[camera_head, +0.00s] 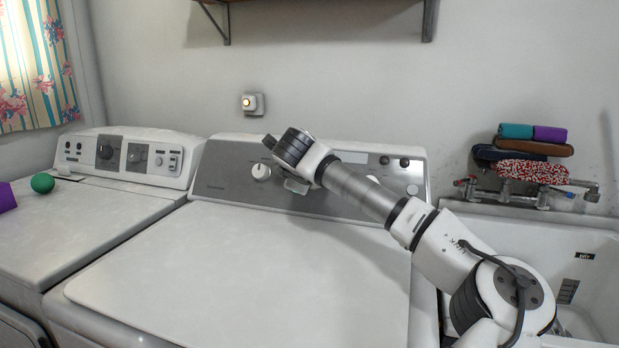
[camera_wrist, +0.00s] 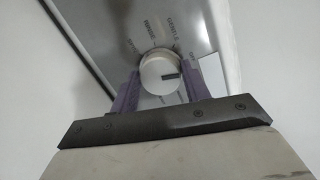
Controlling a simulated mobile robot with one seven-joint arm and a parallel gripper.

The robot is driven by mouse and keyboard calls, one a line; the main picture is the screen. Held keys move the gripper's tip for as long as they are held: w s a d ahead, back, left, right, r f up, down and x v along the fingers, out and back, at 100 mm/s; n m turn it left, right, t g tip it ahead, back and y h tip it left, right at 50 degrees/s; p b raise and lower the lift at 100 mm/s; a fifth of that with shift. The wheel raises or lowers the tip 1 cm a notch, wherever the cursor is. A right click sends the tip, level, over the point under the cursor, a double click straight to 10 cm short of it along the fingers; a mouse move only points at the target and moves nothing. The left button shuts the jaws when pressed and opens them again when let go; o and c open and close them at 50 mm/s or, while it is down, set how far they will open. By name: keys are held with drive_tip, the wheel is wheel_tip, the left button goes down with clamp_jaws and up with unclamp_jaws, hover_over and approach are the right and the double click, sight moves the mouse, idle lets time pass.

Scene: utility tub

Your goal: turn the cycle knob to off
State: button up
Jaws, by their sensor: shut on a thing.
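The cycle knob (camera_wrist: 158,75) is round and white with a short dark mark on its face. In the wrist view it sits on a grey panel with words such as RINSE, GENTLE and OFF around it. The dark mark lies right of the knob's middle; the OFF word is up and to its right. My gripper (camera_wrist: 164,82) is shut on the knob, one purple finger on each side. In the head view my wrist is in front of the washer's control panel (camera_head: 225,170), and the fingertips are hard to make out there.
A white round knob (camera_head: 261,171) shows beside my wrist. The washer's flat lid (camera_head: 240,265) is clear. A second machine (camera_head: 80,225) with a green ball (camera_head: 42,183) stands at left. At right are a utility tub (camera_head: 590,255), its tap (camera_head: 543,196) and folded cloths (camera_head: 533,171).

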drive_tip(key=shift+n+g, duration=0.3)
drive_tip(key=shift+n, duration=0.7)
drive_tip(key=shift+a, duration=0.1)
drive_tip(key=o, duration=1)
drive_tip(key=b+v, duration=0.1)
drive_tip(key=v, duration=1.2)
drive_tip(key=shift+s+a+r+b, duration=0.1)
drive_tip(key=shift+s+r+b, duration=0.05)
drive_tip(key=shift+s+b, duration=0.25)
